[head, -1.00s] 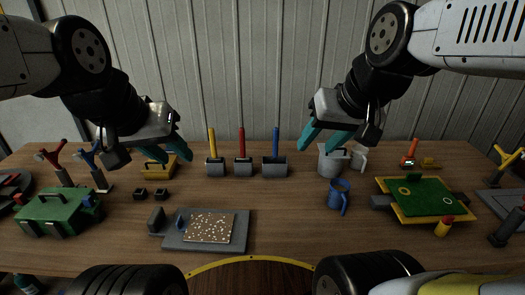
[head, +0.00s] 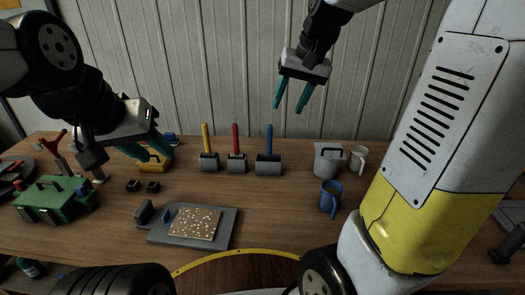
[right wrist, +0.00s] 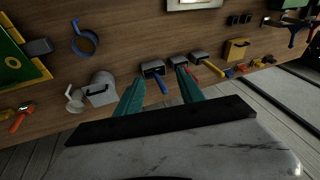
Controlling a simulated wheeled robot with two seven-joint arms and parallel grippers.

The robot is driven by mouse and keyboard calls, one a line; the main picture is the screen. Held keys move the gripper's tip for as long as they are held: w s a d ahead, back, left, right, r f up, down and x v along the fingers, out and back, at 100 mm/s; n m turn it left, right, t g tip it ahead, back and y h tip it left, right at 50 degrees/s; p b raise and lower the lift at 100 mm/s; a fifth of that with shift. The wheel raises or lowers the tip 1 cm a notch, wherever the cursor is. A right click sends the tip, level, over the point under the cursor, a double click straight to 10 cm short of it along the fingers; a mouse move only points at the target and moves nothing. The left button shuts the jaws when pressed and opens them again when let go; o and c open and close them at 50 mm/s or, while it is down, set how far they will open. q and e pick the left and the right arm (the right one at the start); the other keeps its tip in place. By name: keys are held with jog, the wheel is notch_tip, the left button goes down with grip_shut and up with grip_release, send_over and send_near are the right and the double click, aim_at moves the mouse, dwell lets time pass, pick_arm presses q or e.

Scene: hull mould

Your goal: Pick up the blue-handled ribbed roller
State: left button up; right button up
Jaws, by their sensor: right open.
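The blue-handled roller (head: 268,163) stands on the table with its blue handle upright and a grey head at the bottom, rightmost of three rollers. It also shows in the right wrist view (right wrist: 153,69), between and beyond the fingers. A red-handled roller (head: 237,162) and a yellow-handled roller (head: 208,161) stand to its left. My right gripper (head: 288,109) is open and empty, above and a little right of the blue handle, apart from it. My left gripper (head: 158,152) is over the left part of the table by a yellow block; its jaw state is unclear.
A grey pitcher (head: 328,160) and a blue mug (head: 330,198) stand right of the rollers. A grey tray (head: 228,232) with a speckled board lies in front. A green case (head: 50,200) sits at the left. A ribbed wall (head: 220,70) closes off the back.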

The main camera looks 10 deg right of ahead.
aim_at(270, 125)
jog(key=w+f+g, duration=0.1)
jog(key=w+f, duration=0.3)
jog(key=w, duration=0.2)
jog(key=w+a+f+g+h, duration=0.1)
jog(key=w+f, duration=0.4)
jog(key=w, duration=0.1)
jog(key=w+f+m+g+h, duration=0.1)
jog(key=w+f, duration=0.4)
jog(key=w, duration=0.1)
jog(key=shift+w+a, duration=0.15)
jog(key=shift+a, duration=0.1)
jog(key=shift+w+a+f+h, duration=0.1)
jog(key=shift+w+f+h, duration=0.15)
jog(key=shift+f, duration=0.3)
notch_tip(270, 125, down, 7)
jog(key=shift+s+f, duration=0.1)
jog(key=shift+a, duration=0.1)
grip_shut()
